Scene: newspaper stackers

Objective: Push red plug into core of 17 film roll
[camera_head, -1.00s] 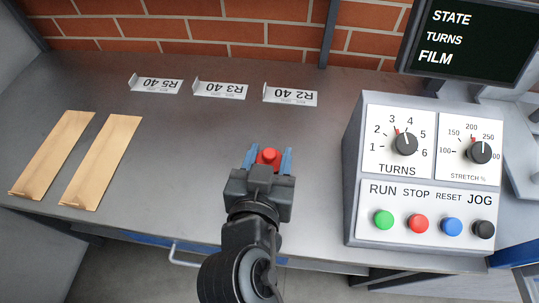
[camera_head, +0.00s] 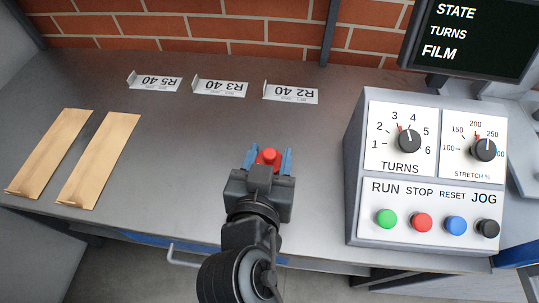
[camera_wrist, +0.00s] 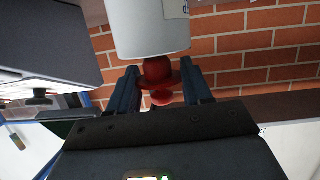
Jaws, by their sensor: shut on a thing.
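A red plug (camera_head: 268,156) is between the blue fingers of my gripper (camera_head: 269,160), which is shut on it above the grey table. In the wrist view the plug (camera_wrist: 161,82) shows a round flange and knob between the fingers of my gripper (camera_wrist: 161,88). A pale grey cylinder (camera_wrist: 147,30), seemingly the film roll, is just beyond the plug, its lower edge meeting the plug's top in the picture. I cannot tell whether the plug touches it or enters its core. No number 17 is readable. The cylinder does not show in the head view.
A control box (camera_head: 425,170) with knobs and buttons stands at right, below a dark screen (camera_head: 470,38). Three white label holders (camera_head: 220,88) stand near the brick wall (camera_head: 200,30). Two tan boards (camera_head: 98,160) lie at left. The table (camera_head: 190,140) between is clear.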

